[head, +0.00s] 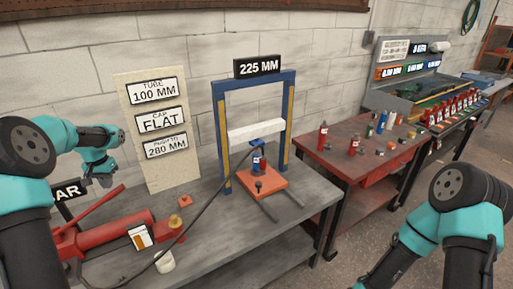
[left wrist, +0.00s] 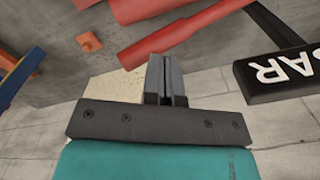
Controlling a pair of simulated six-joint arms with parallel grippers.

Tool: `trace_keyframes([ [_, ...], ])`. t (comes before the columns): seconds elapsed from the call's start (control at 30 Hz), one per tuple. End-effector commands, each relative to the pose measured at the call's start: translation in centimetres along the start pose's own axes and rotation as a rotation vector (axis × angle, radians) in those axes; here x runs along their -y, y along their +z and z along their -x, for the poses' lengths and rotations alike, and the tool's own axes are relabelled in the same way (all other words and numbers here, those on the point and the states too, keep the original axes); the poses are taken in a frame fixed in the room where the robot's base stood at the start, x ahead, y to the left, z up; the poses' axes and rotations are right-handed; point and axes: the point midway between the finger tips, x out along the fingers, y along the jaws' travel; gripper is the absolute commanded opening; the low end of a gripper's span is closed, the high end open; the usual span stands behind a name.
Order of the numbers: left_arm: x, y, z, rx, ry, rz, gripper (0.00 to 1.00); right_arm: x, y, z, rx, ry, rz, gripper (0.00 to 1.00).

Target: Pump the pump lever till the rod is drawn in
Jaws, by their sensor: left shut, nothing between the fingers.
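The red hand pump (head: 110,236) lies on the grey bench at the front left. Its pump lever (head: 98,208) slopes up to the right above the body; in the left wrist view the lever (left wrist: 185,33) crosses just beyond the fingertips. My left gripper (head: 98,184) is above the lever's upper end, shut and empty; its fingers (left wrist: 166,75) also show in the wrist view. I cannot tell whether they touch the lever. A small red and blue cylinder (head: 258,163) stands in the blue press frame; its rod is too small to make out. My right gripper is out of view.
A black hose (head: 207,198) runs from the pump towards the press frame (head: 220,135). An orange plate (head: 270,186) sits in the frame. A sign board (head: 158,175) stands behind the pump, and a BAR display (head: 68,208) is beside it. The bench's front right is clear.

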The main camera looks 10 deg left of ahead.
Motion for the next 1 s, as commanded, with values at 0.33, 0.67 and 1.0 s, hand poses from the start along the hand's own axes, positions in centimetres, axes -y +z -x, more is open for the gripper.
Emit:
trace_keyframes([
  [0.33, 0.0, 0.0, -2.6, 0.002, 0.0, 0.0, 0.0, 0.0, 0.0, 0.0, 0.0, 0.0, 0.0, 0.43],
  [0.67, 0.0, 0.1, -5.5, 0.003, 0.001, 0.001, 0.0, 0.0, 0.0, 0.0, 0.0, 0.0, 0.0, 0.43],
  [1.0, 0.0, 0.1, -8.3, 0.003, 0.0, 0.0, 0.0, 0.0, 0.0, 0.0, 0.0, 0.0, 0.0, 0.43],
])
